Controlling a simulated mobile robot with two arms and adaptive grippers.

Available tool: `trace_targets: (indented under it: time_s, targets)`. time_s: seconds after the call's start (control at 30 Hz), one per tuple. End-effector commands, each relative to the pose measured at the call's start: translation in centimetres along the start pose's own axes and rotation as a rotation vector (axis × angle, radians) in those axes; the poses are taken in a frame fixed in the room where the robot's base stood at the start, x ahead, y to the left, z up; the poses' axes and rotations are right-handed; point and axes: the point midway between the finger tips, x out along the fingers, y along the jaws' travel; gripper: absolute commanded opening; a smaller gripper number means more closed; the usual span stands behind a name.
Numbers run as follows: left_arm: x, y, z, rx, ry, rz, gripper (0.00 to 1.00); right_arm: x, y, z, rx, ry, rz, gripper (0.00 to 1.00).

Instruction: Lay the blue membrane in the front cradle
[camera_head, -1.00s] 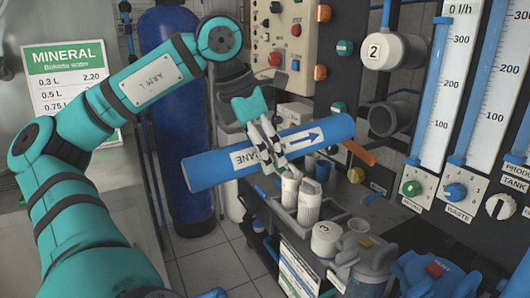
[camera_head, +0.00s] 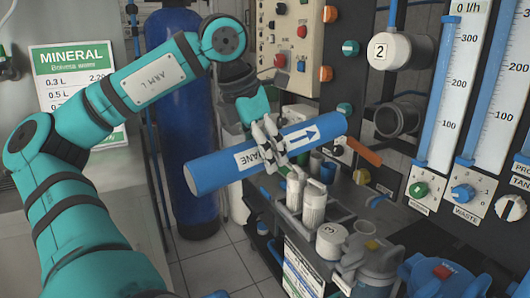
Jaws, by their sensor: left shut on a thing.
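The blue membrane (camera_head: 220,171) is a long blue cylinder with a white label and an arrow. It is held in the air in the middle of the head view, tilted with its right end higher. My left gripper (camera_head: 272,150) is shut around its middle. The membrane is above the dark bench, and its left end reaches out past the bench over the floor. The front cradle cannot be made out clearly. My right gripper is not in view.
White filter bottles (camera_head: 314,203) stand on the bench below the membrane. A white housing marked 3 (camera_head: 331,241) is at the front. An orange lever (camera_head: 364,151) lies right of the membrane. A control panel (camera_head: 290,50) and flow gauges (camera_head: 447,90) stand behind.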

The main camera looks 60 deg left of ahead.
Motion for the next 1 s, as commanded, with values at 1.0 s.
trace_targets:
  time_s: [1.0]
  targets:
    - [2.0,4.6,0.0,-0.673,-0.002,0.249,0.09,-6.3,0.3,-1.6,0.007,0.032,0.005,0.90]
